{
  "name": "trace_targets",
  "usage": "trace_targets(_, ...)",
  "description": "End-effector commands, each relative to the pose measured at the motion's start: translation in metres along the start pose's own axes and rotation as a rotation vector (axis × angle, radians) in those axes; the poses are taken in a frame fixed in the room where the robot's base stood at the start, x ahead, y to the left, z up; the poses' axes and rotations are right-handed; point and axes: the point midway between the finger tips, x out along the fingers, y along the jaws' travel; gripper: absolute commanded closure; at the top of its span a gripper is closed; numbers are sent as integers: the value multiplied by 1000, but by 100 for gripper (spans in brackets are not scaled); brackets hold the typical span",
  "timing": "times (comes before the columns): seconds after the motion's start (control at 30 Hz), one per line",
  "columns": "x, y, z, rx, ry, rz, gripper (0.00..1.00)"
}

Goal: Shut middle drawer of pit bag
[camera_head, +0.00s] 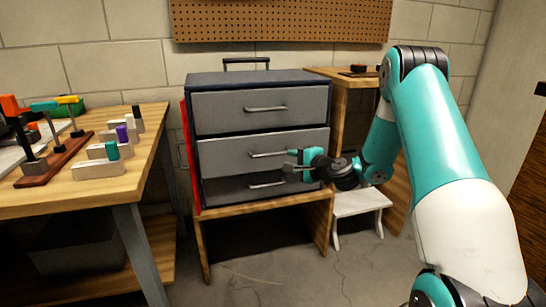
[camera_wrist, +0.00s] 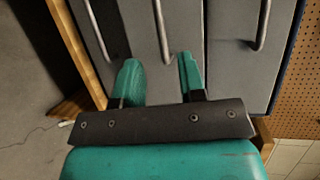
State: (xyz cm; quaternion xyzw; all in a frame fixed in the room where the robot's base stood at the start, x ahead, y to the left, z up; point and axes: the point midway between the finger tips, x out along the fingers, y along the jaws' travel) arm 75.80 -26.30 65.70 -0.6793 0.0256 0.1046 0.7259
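The pit bag is a dark cabinet (camera_head: 222,78) with three grey drawers on a wooden stand. Its middle drawer (camera_head: 225,155) has a bar handle (camera_head: 268,154) and seems to stand out a little, with shadow over the bottom drawer (camera_head: 225,190). The top drawer (camera_head: 225,110) looks shut. My gripper (camera_head: 288,162) is in front of the right part of the middle drawer, near its handle. In the wrist view my gripper (camera_wrist: 160,62) is open, with two teal fingers apart and the middle handle (camera_wrist: 161,25) lined up between them. Whether the fingers touch anything is unclear.
A wooden workbench (camera_head: 155,130) with tools and small blocks stands at the left. A small white stool (camera_head: 358,203) and a wooden table (camera_head: 340,80) are at the right. A pegboard (camera_head: 280,20) hangs behind. The floor (camera_head: 270,280) in front is clear.

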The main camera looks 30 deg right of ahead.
Motion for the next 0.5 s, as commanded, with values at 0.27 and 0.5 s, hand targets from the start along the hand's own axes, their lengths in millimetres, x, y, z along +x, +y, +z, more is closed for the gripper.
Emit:
trace_targets(0.27, 64, 2, 2, -5, -4, -1, 63)
trace_targets(0.5, 97, 1, 1, -3, -2, 0, 63)
